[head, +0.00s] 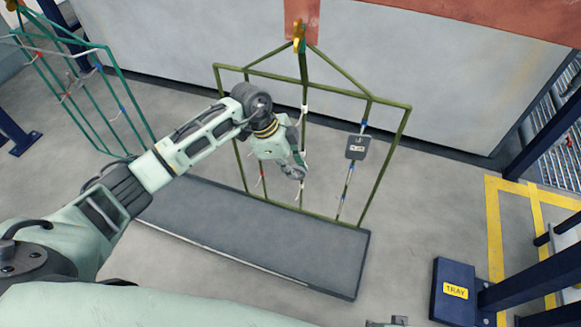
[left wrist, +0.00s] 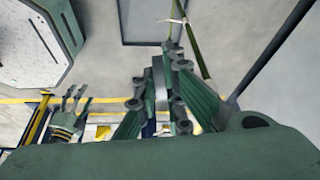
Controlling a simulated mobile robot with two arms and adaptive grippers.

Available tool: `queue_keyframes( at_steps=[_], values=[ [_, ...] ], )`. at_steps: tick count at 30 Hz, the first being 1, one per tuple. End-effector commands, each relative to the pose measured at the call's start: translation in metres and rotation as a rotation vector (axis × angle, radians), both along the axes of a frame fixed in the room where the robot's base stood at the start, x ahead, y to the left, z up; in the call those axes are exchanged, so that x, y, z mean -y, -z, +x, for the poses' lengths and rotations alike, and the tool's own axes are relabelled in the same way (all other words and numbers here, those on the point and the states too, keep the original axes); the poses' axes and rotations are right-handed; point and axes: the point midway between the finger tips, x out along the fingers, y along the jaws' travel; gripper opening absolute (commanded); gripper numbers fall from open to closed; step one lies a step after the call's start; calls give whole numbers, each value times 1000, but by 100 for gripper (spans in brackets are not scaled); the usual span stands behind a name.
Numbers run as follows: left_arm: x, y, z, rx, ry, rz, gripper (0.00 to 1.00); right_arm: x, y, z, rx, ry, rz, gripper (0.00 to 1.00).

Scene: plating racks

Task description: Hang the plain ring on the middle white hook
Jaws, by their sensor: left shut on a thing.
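My left gripper (head: 294,172) is in front of the olive rack's middle bar in the head view. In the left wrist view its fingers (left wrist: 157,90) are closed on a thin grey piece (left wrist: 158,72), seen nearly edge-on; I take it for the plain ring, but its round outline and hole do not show. The olive rack (head: 398,137) hangs from above. White hooks sit on its middle bar (head: 303,153), partly hidden by the gripper. A white hook (left wrist: 173,20) also shows beyond the fingertips in the wrist view, apart from the grey piece. My right gripper (left wrist: 72,105) has its fingers spread.
A dark rectangular plate (head: 357,147) hangs on the rack's right bar. A long grey tray (head: 250,235) lies below. A teal rack (head: 118,68) hangs at left. A blue stand labelled TRAY (head: 444,305) is at lower right.

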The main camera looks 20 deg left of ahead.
Motion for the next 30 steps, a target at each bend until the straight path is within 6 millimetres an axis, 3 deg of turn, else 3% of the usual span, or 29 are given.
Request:
queue_keyframes(
  at_steps=[12, 30],
  values=[
    [-1, 11, 2, -13, 1, 8, 0, -1, -14, 10, 18, 1, 3, 60],
    [-1, 17, 12, -11, -1, 9, 0, -2, -28, 9, 15, 3, 2, 60]
  ],
)
